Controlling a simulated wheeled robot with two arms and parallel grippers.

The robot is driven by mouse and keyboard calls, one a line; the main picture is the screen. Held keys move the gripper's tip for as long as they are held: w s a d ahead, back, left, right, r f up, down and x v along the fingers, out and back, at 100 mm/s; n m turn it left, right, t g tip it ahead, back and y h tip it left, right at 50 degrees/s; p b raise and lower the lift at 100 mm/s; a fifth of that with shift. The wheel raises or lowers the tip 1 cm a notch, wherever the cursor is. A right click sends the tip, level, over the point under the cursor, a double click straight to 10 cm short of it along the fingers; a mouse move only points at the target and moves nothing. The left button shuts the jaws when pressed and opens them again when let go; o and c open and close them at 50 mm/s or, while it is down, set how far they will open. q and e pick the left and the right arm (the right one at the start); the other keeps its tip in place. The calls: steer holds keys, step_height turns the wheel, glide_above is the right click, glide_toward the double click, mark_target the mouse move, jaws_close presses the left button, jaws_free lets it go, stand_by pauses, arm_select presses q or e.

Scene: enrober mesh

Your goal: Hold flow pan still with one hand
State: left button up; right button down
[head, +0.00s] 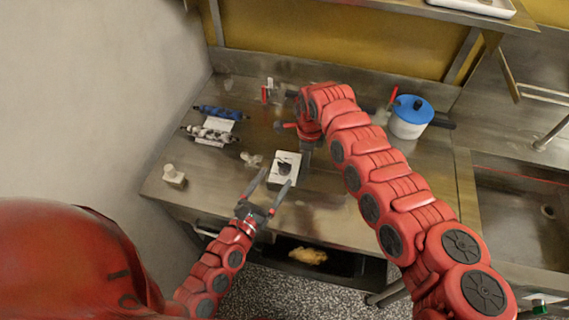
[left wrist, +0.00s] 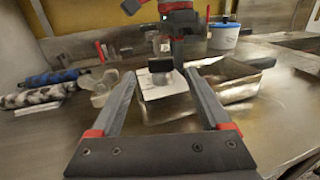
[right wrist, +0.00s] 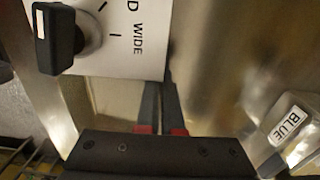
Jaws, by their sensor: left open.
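A shallow metal pan (left wrist: 235,82), which looks like the flow pan, shows in the left wrist view just right of my left gripper's fingertips. A white card with a black knob (head: 285,168) lies beside it; the card reads "WIDE" in the right wrist view (right wrist: 140,55). My left gripper (head: 273,179) is open and empty, its fingers pointing at the card and the pan's near side; it also shows in the left wrist view (left wrist: 162,74). My right gripper (right wrist: 160,100) points down near the card, fingers almost together. I cannot see anything between them. My right arm hides part of the bench.
Blue (head: 218,112) and mottled (head: 208,134) rolls lie at the left of the metal bench. A blue-lidded white pot (head: 410,117) stands at the right, near the sink (head: 520,205). A small block labelled "BLUE" (right wrist: 292,130) shows in the right wrist view.

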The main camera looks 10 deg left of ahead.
mark_target(283, 167)
arm_select(q)
steer(key=x, duration=0.6)
steer(key=shift+w+f, duration=0.1)
steer(key=shift+w, duration=0.2)
jaws_close()
